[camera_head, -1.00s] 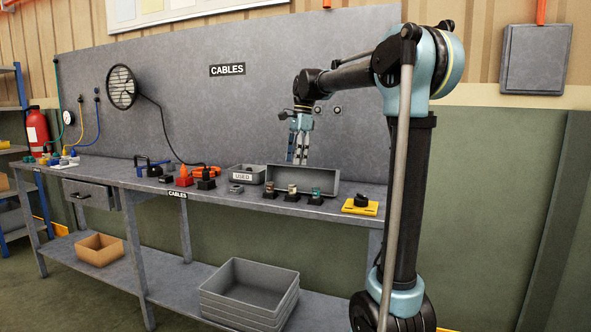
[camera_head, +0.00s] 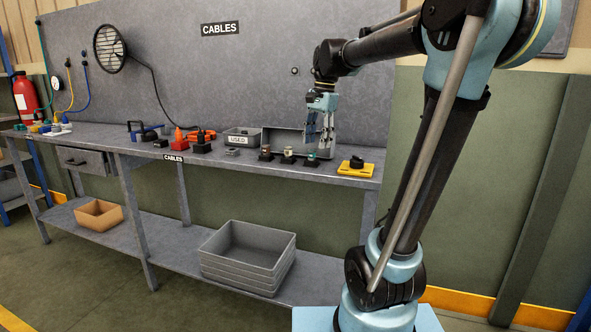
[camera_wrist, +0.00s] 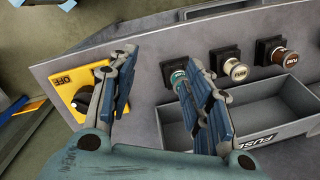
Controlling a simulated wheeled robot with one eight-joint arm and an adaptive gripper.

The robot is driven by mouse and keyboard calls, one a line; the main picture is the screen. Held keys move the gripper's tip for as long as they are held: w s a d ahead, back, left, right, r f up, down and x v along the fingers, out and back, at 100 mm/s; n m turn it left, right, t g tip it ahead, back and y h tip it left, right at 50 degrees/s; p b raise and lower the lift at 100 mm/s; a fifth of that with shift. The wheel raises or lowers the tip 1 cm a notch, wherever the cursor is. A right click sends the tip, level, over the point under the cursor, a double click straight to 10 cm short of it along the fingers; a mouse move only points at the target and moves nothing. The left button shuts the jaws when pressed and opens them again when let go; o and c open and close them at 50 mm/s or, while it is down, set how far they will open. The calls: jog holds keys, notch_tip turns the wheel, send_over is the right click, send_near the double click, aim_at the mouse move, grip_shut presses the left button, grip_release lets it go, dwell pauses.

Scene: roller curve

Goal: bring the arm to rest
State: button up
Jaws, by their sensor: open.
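My gripper (camera_head: 319,131) is open and empty. In the head view it hangs above the right part of the workbench (camera_head: 230,171), in front of a grey open bin (camera_head: 283,141). In the wrist view my gripper (camera_wrist: 155,88) has its two blue-padded fingers spread. The bench top shows between them. A teal-capped fuse (camera_wrist: 179,77) in a black holder is partly covered by the right finger. A yellow plate with a black knob marked OFF (camera_wrist: 72,92) lies beyond the left finger.
Two more fuses, one white-capped (camera_wrist: 235,70) and one brown-capped (camera_wrist: 286,62), stand in holders beside the FUSE bin (camera_wrist: 288,102). A bin marked USED (camera_head: 240,141) and red and black parts (camera_head: 201,146) are further left. Grey crates (camera_head: 245,265) sit on the lower shelf.

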jog(key=s+d+f+n+t, duration=0.1)
jog(key=s+d+f+n, duration=0.3)
jog(key=s+f, duration=0.7)
jog(key=s+d+f+n+t+h, duration=0.1)
jog(key=s+d+f+n, duration=0.4)
jog(key=s+d+f, duration=0.3)
jog(key=s+f, duration=0.4)
jog(key=f, duration=0.2)
jog(key=shift+f, duration=0.2)
